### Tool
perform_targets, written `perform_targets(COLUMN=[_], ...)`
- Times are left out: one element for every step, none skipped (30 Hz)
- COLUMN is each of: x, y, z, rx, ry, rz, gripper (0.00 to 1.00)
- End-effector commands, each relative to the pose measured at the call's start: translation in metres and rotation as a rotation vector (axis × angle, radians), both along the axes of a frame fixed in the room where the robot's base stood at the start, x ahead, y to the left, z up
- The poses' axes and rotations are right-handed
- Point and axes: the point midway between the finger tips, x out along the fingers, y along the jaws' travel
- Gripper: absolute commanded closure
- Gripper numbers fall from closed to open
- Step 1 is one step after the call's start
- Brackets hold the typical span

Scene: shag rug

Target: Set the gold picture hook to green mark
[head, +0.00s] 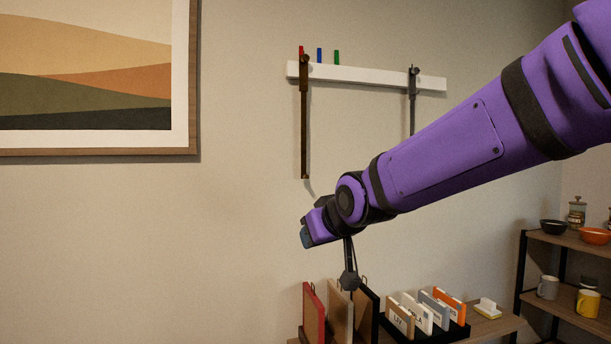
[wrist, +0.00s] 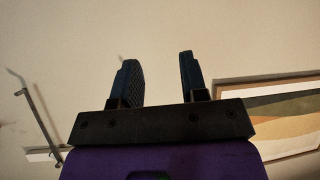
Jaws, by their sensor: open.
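A dark bronze-brown hanger (head: 304,125), likely the gold picture hook though its gold colour is hard to tell, hangs from the white wall rail (head: 360,77) at the red mark (head: 301,51), near the rail's left end. The green mark (head: 337,57) is to its right, past the blue mark (head: 319,55). A darker grey hanger (head: 412,100) hangs near the rail's right end, its lower part hidden by my arm. My gripper (head: 306,237) is below the left hanger, apart from it. In the wrist view my gripper (wrist: 160,80) is open and empty; a hanger (wrist: 42,115) shows at left.
A framed landscape picture (head: 90,75) hangs on the wall at left. Below my gripper, a low shelf holds upright frames (head: 340,312) and a black rack of labelled cards (head: 425,328). A shelf unit (head: 560,240) with bowls and mugs stands at right.

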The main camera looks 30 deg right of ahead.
Motion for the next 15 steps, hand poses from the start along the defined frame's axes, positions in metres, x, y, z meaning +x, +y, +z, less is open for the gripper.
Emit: perform_targets(x=[0.02,0.03,0.044,0.054,0.063,0.075,0.084,0.093,0.103,0.111,0.118,0.127,0.133,0.139,0.145], y=[-0.009,-0.013,-0.019,-0.024,-0.028,-0.035,-0.04,-0.044,-0.051,-0.056,-0.061,-0.068,-0.073,-0.078,-0.085], z=[0.003,0.006,0.01,0.013,0.016,0.02,0.023,0.025,0.028,0.03,0.033,0.035,0.037,0.038,0.04], rx=[-0.014,-0.024,-0.038,-0.048,-0.059,-0.073,-0.084,-0.095,-0.108,-0.119,-0.131,-0.145,-0.157,-0.168,-0.183], ry=[-0.055,-0.093,-0.142,-0.18,-0.218,-0.267,-0.305,-0.342,-0.392,-0.429,-0.467,-0.517,-0.555,-0.59,-0.638], rz=[-0.007,-0.011,-0.013,-0.015,-0.017,-0.02,-0.022,-0.024,-0.026,-0.028,-0.029,-0.032,-0.033,-0.035,-0.039], gripper=[0.6,0.6,0.6,0.6,0.6,0.6,0.6,0.6,0.6,0.6,0.6,0.6,0.6,0.6,0.6])
